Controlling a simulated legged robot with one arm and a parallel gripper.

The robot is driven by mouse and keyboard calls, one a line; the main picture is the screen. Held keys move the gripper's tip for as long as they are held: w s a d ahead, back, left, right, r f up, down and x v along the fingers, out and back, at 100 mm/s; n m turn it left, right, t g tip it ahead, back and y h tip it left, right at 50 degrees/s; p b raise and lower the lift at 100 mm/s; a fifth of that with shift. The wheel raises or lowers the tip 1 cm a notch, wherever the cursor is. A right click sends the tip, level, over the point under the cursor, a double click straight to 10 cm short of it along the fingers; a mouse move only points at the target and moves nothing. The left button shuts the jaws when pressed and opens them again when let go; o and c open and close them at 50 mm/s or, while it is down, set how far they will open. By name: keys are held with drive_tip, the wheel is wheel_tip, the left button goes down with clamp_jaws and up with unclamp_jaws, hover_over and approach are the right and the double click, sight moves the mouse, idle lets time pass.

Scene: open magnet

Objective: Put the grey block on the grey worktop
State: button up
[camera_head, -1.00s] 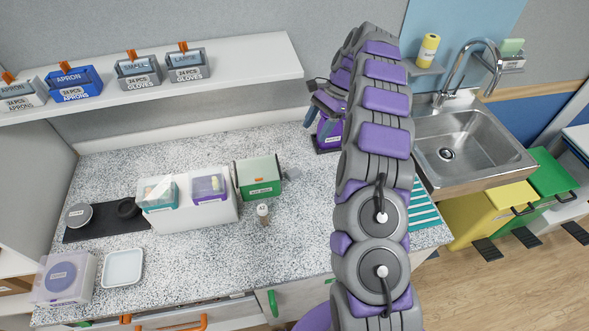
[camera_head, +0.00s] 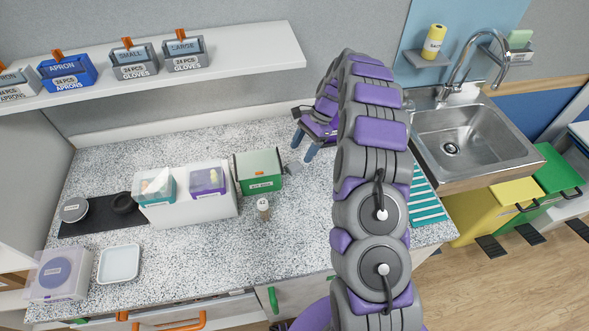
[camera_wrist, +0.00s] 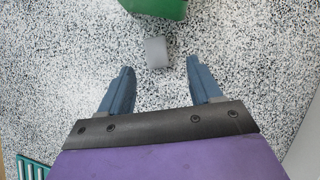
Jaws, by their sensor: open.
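The small grey block (camera_wrist: 156,52) lies on the speckled grey worktop (camera_wrist: 60,60), just beyond and between my fingertips in the wrist view. In the head view, the grey block (camera_head: 293,168) is just right of the green box. My gripper (camera_wrist: 160,68) is open and empty, with its two blue fingers spread apart. In the head view, my gripper (camera_head: 306,148) points down near the block, and the arm hides part of the worktop (camera_head: 190,260). The exact height of the fingers above the worktop is hard to tell.
A green box (camera_head: 260,182) stands close to the block. A teal striped mat (camera_head: 427,208) and sink (camera_head: 470,140) lie right.

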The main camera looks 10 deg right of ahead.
sight(295, 165)
drive_tip(key=shift+b+x, duration=0.85)
drive_tip(key=shift+x, duration=2.1)
drive_tip(key=shift+s, duration=0.15)
drive_tip(key=shift+c, duration=0.2)
clamp_jaws()
drive_tip(key=shift+r, duration=0.1)
drive_tip(key=shift+r, duration=0.1)
